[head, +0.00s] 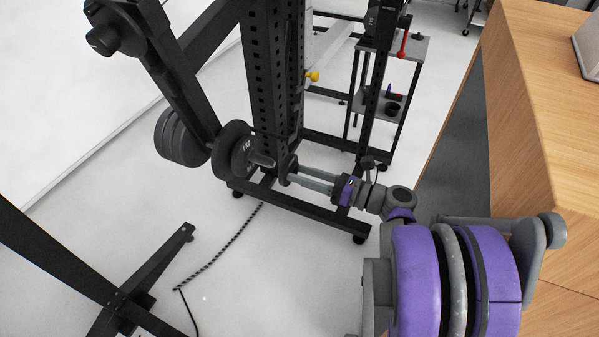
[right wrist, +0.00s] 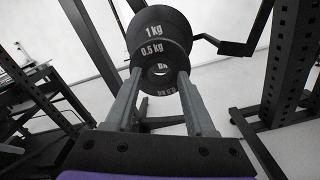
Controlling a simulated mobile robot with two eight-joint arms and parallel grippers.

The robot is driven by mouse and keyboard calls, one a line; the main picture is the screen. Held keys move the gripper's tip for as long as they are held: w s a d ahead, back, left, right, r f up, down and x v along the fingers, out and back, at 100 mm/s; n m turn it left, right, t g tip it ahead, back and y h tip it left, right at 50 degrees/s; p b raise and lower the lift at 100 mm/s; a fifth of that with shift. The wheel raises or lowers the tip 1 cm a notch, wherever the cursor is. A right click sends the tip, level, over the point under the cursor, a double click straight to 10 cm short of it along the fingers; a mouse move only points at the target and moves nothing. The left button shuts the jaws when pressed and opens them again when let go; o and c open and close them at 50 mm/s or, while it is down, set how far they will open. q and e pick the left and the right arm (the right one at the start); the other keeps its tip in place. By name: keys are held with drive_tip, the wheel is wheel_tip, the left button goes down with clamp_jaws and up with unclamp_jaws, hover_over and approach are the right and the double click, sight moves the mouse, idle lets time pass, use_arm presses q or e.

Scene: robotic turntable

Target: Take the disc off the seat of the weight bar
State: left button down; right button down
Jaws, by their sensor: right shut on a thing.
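My right gripper (head: 296,177) is shut on a small dark disc marked 0.5 kg (right wrist: 150,49). In the right wrist view its two fingers (right wrist: 160,84) grip the disc at its left and right sides, and the disc's round hole faces me. In the head view this disc (head: 287,166) shows nearly edge-on at the fingertips, by the grey end of the weight bar (head: 262,160). It looks just off that end, but I cannot tell the exact gap. A larger 1 kg disc (right wrist: 168,22) is behind it, also seen in the head view (head: 236,150). My left gripper is out of view.
A black perforated rack post (head: 270,75) stands close behind the gripper, with a base frame (head: 310,208) below. More discs (head: 178,138) hang on the left. A small shelf (head: 408,46) is at the back and a wooden counter (head: 545,110) at the right.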

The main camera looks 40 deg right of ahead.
drive_tip(key=shift+s+d, duration=0.1)
drive_tip(key=shift+s, duration=0.2)
drive_tip(key=v, duration=0.3)
drive_tip(key=shift+s+d, duration=0.15)
drive_tip(key=shift+s, duration=0.1)
idle(0.6)
drive_tip(key=shift+s+d+f+p, duration=0.1)
drive_tip(key=shift+s+p, duration=0.15)
drive_tip(key=shift+p, duration=0.05)
idle(0.5)
